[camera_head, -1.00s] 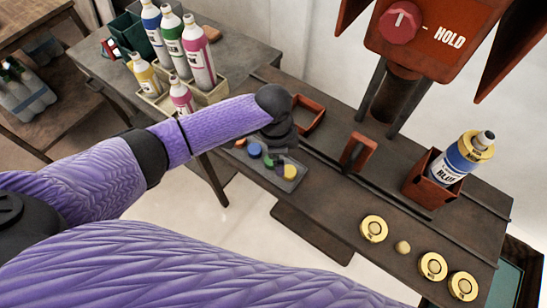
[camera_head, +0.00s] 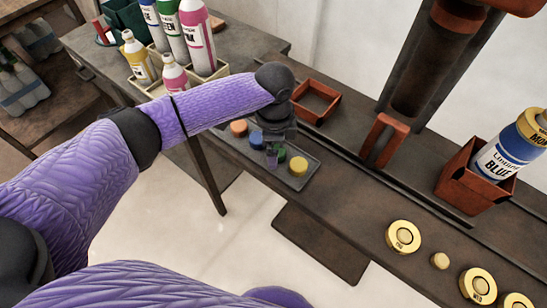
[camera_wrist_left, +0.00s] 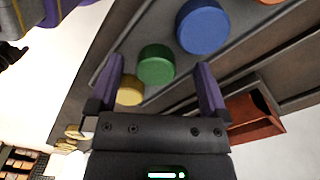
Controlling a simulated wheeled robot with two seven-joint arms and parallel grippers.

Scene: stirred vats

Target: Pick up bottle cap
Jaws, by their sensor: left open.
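Bottle caps sit on a grey tray (camera_head: 274,181) on the bench: an orange cap (camera_head: 239,127), a blue cap (camera_head: 256,139), a green cap (camera_head: 281,154) and a yellow cap (camera_head: 298,166). My left gripper (camera_head: 273,158) is open and empty above the tray, close to the green cap. In the left wrist view the green cap (camera_wrist_left: 157,65) shows between the open fingers (camera_wrist_left: 161,78). The blue cap (camera_wrist_left: 202,27) lies beyond the fingertips, and the yellow cap (camera_wrist_left: 130,91) shows beside one finger. My right gripper is not in view.
An empty red holder (camera_head: 317,101) stands behind the tray, and a red bracket (camera_head: 384,141) is to its right. A blue-labelled bottle (camera_head: 507,155) stands in a red box (camera_head: 465,180). Yellow round buttons (camera_head: 403,237) line the front edge. Bottles (camera_head: 196,38) stand at the back left.

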